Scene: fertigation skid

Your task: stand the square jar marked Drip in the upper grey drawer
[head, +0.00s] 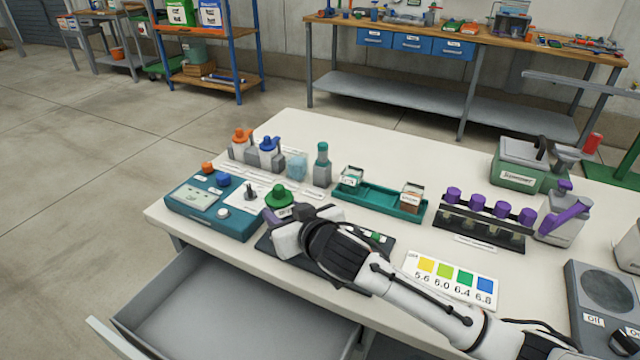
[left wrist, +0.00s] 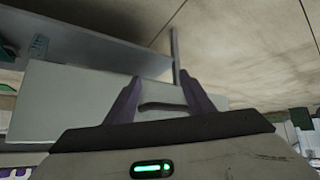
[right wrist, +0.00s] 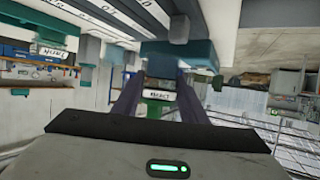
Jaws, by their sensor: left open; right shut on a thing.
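Two small square jars stand in a teal tray (head: 383,203): a pale one (head: 351,177) at its left end and a brown-filled one (head: 412,197) at its right. Their labels are too small to read, so I cannot tell which is Drip. The grey drawer (head: 220,305) below the table stands pulled out, empty where it shows. My right gripper (head: 275,222) is shut on a green-topped thing (head: 279,195); its white label seems to read Reject in the right wrist view (right wrist: 158,96). My left gripper (left wrist: 158,100) is open, its fingers about the drawer's handle (left wrist: 165,106).
A teal control box (head: 212,208) stands left of my right gripper. Bottles (head: 322,165) stand behind it. My right forearm crosses the front of the table.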

